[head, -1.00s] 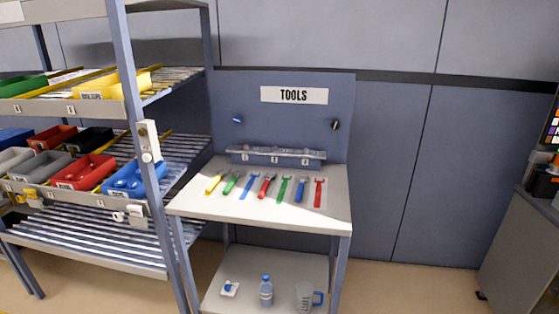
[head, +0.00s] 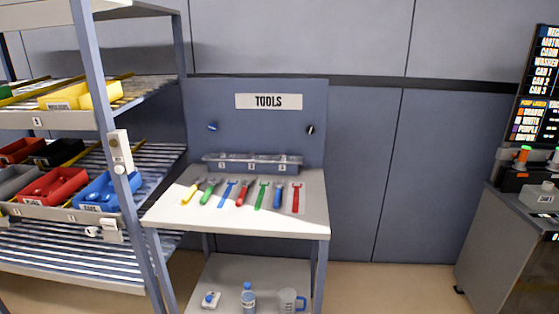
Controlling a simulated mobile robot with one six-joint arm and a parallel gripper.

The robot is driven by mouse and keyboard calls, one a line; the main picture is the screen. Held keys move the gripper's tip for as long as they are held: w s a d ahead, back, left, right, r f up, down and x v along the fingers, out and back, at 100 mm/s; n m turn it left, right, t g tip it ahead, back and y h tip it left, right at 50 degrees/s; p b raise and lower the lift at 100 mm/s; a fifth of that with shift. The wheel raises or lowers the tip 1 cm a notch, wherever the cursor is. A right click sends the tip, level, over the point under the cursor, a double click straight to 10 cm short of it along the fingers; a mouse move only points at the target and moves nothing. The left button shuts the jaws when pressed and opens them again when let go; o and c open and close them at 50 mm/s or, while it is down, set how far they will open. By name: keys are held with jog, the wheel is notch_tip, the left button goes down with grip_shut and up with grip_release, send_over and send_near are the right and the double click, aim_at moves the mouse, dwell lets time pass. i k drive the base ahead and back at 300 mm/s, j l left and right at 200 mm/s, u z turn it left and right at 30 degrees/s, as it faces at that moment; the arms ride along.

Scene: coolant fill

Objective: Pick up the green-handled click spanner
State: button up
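A row of several coloured hand tools lies on the top of the tool bench (head: 230,223) below the TOOLS sign. Two of them are green: a green-handled tool (head: 209,192) second from the left, and another green one (head: 262,194) right of the middle. They are too small here to tell which is the click spanner. Both lie flat and apart from their neighbours. My gripper is not in view.
Yellow (head: 190,193), blue (head: 278,194) and red (head: 243,191) tools lie close beside the green ones. A rack with bins (head: 55,186) stands at left. A bottle (head: 248,298) and jug (head: 290,301) are on the lower shelf. A grey cabinet (head: 500,250) stands at right.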

aim_at(204, 200)
jog(key=i+j+u, duration=0.25)
jog(key=i+j, duration=0.7)
jog(key=j, duration=0.15)
jog(key=i+j+u, duration=0.3)
jog(key=i+j, duration=0.65)
jog(key=i, duration=0.05)
